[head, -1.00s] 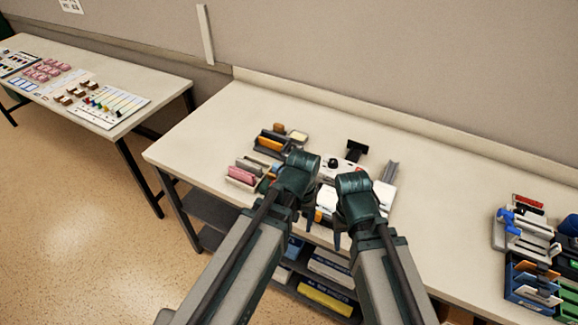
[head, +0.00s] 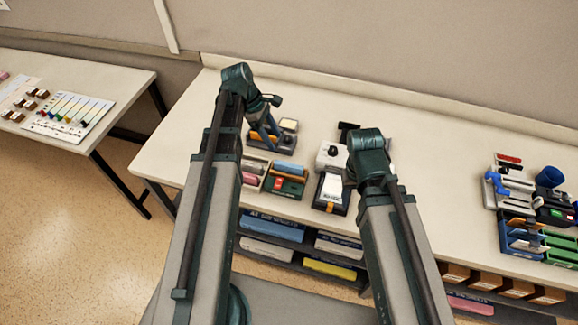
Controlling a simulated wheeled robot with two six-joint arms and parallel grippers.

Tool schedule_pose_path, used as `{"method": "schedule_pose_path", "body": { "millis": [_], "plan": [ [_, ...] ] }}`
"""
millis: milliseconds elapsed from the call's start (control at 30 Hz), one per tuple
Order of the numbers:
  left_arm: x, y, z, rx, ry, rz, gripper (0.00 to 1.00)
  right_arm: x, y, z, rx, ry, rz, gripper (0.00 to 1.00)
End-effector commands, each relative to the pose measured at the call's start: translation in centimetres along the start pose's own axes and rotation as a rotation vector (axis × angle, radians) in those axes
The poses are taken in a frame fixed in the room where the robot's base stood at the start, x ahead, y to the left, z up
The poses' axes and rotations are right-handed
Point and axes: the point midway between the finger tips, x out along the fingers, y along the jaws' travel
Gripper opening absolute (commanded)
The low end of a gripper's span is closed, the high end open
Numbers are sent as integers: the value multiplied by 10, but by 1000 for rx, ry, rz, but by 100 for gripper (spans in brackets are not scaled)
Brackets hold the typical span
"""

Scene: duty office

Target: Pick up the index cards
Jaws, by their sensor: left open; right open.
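I cannot tell for certain which items are the index cards. A small pale block (head: 289,125) sits at the back of a dark holder with orange in it, at the left of the desk group. A white-topped dark device or holder (head: 331,189) lies near the front edge. My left gripper (head: 268,136) is open, its fingers pointing down over the dark holder, with nothing seen in it. My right gripper (head: 351,177) is beside the white-topped item; its fingers are mostly hidden behind its wrist.
Pink and green boxes (head: 285,186) stand near the desk's front edge. A blue tray (head: 520,240) and a blue cup (head: 549,177) are at the right. The desk (head: 440,180) is clear between the groups. A second table (head: 110,80) is at the left.

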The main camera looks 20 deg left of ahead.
Motion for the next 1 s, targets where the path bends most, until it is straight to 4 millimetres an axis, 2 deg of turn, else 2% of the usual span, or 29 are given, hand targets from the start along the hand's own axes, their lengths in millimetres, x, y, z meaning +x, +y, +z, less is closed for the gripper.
{"method": "schedule_pose_path", "body": {
  "millis": [167, 600, 1000],
  "plan": [
    [16, 0, -2, 2, 1, 0, 57, 16, -1, -1, -2, 0, 1, 57],
    [81, 0, -2, 4, 1, 0, 57, 75, -7, -4, -14, 0, 3, 57],
    [92, 0, -1, 4, 1, 0, 57, 84, -8, -5, -14, 0, 3, 57]
  ]
}}
